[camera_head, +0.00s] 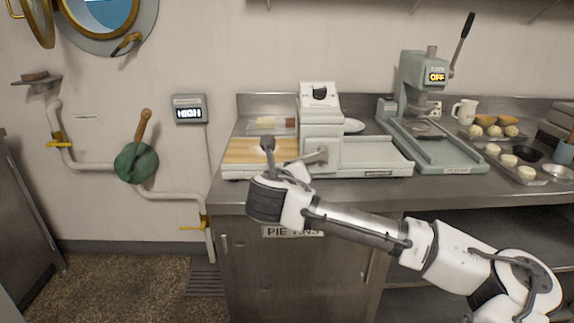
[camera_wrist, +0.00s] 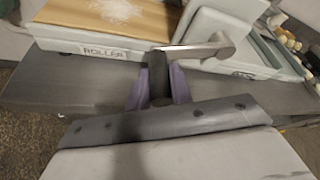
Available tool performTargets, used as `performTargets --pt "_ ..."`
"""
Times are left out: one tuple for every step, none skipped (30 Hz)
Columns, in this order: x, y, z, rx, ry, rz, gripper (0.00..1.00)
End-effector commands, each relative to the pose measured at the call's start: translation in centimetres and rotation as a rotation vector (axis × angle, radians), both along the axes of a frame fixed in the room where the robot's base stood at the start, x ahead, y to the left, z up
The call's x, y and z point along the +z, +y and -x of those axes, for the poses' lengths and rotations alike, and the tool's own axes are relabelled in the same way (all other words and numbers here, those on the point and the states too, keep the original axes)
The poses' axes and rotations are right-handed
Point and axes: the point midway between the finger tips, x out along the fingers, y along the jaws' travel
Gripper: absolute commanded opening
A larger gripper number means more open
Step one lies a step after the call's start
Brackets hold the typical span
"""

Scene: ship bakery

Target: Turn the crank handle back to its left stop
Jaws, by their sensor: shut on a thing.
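The crank handle is on the front of the pale grey roller machine (camera_head: 320,125). In the wrist view its metal crank arm (camera_wrist: 195,49) extends left from a round hub, and its dark grip (camera_wrist: 158,68) points toward me. My gripper (camera_wrist: 158,88) has its two purple-grey fingers on either side of the dark grip, shut on it. In the head view the crank arm (camera_head: 314,157) slants down and left from the hub toward my gripper (camera_head: 296,172); the grip is hidden there by my wrist.
A floured wooden board (camera_head: 245,150) lies left of the roller, above the ROLLER label (camera_wrist: 103,53). A press (camera_head: 420,85) reading OFF stands right. A display (camera_head: 189,109) reading HIGH hangs on the wall near a green valve (camera_head: 135,164). The metal counter edge (camera_wrist: 80,95) runs below the crank.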

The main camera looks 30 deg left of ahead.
Motion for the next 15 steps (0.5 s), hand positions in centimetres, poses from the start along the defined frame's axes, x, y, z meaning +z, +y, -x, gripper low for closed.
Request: performTargets --pt "-0.4 0.0 -0.1 0.000 -0.018 0.029 0.00" --pt "-0.6 -0.1 -0.1 0.001 -0.029 0.046 0.00" --pt "-0.8 -0.2 -0.1 0.000 -0.042 0.066 0.00" --pt "-0.9 -0.2 -0.2 0.000 -0.051 0.080 0.00" --pt "-1.1 -0.3 -0.2 -0.001 -0.054 0.086 0.00" --pt "-1.3 -0.4 -0.3 -0.001 -0.051 0.082 0.00" --pt "-1.4 -0.4 -0.3 -0.002 -0.050 0.081 0.00" --pt "-1.5 -0.5 -0.4 -0.001 -0.051 0.080 0.00" --pt "-1.6 -0.5 -0.4 -0.002 -0.051 0.079 0.00" --pt "-1.7 -0.6 -0.4 -0.002 -0.051 0.079 0.00" --pt "-1.7 -0.6 -0.4 -0.002 -0.050 0.079 0.00" --pt "-1.8 -0.6 -0.5 -0.002 -0.050 0.079 0.00" --pt "-1.9 -0.7 -0.5 -0.002 -0.050 0.079 0.00" --pt "-1.9 -0.7 -0.5 -0.003 -0.049 0.078 0.00" --pt "-2.0 -0.7 -0.5 -0.003 -0.049 0.078 0.00"
